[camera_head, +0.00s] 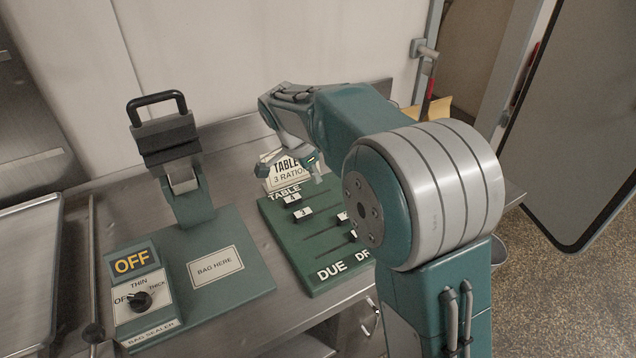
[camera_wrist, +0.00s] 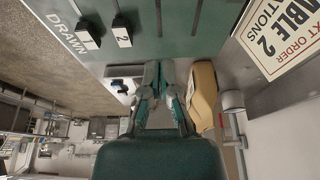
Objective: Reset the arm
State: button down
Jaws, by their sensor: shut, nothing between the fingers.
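My arm reaches over the steel counter from the right in the head view, bent at a large grey-and-green joint. My gripper (camera_head: 312,168) hangs near a white order sign (camera_head: 287,173), partly hidden by my arm. In the wrist view the two fingers of my gripper (camera_wrist: 161,70) are close together with nothing held between them. Above them in that view is the green slider board (camera_wrist: 200,30). The board (camera_head: 315,245) also lies below my gripper in the head view, marked TABLE and DUE, its right part hidden by my arm.
A bag sealer (camera_head: 240,285) with a black handle and an OFF panel (camera_head: 132,262) stands on the counter's left. A metal tray (camera_head: 30,275) is at far left. A tan object (camera_wrist: 204,95) lies right of my fingers in the wrist view. Open floor (camera_head: 570,290) is at right.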

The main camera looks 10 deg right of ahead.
dwell(0.4)
jog(key=s+d+r+n+t+y, duration=0.1)
jog(key=s+d+r+n, duration=0.25)
jog(key=s, duration=0.35)
jog(key=s+d+r+n+t+y, duration=0.1)
jog(key=s+d+r+n, duration=0.25)
jog(key=s, duration=0.45)
jog(key=s+d+f+n+t+y, duration=0.1)
jog(key=s+n, duration=0.5)
jog(key=s, duration=0.8)
jog(key=shift+s+d+f+t, duration=0.2)
jog(key=shift+d+f+t, duration=0.1)
jog(key=shift+d+t, duration=0.25)
